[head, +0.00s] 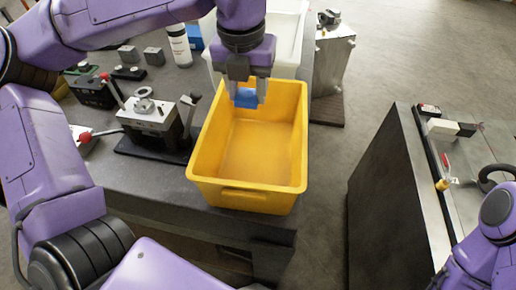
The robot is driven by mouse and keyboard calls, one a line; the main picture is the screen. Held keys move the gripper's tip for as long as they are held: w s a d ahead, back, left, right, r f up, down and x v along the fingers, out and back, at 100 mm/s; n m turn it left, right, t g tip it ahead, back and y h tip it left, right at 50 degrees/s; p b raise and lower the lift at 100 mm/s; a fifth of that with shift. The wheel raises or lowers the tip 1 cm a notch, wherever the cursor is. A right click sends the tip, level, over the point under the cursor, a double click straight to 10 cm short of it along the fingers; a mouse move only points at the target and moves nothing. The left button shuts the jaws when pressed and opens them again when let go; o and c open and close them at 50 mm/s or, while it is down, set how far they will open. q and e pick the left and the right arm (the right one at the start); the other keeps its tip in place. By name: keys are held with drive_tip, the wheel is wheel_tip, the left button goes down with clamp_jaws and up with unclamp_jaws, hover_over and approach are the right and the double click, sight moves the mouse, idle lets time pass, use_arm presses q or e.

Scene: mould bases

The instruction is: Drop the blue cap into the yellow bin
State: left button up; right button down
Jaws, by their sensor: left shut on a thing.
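My left gripper (248,97) is shut on the blue cap (248,97) and holds it over the far part of the yellow bin (250,194). The cap shows between the two fingers. The bin stands on the dark bench with its open top facing up, and the part of its inside that shows is empty. I cannot tell how high the cap is above the bin floor. My right arm shows at the lower right, but its gripper is not in view.
A white bin (288,38) stands behind the yellow one. A metal fixture (150,113) on a black base is left of the yellow bin, and a white bottle (179,45) is further back. A second bench (425,190) is on the right, with open floor (340,150) between.

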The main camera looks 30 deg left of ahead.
use_arm(q)
drive_tip(key=shift+s+r, duration=0.2)
drive_tip(key=shift+s, duration=0.15)
drive_tip(key=o, duration=1)
drive_tip(key=shift+o, duration=0.4)
drive_tip(key=shift+w+f, duration=0.1)
drive_tip(key=shift+w, duration=0.1)
wheel_tip(320, 180, up, 10)
drive_tip(key=s, duration=0.1)
drive_tip(key=shift+s+d+r, duration=0.2)
drive_tip(key=shift+s+r, duration=0.05)
drive_tip(key=shift+r, duration=0.1)
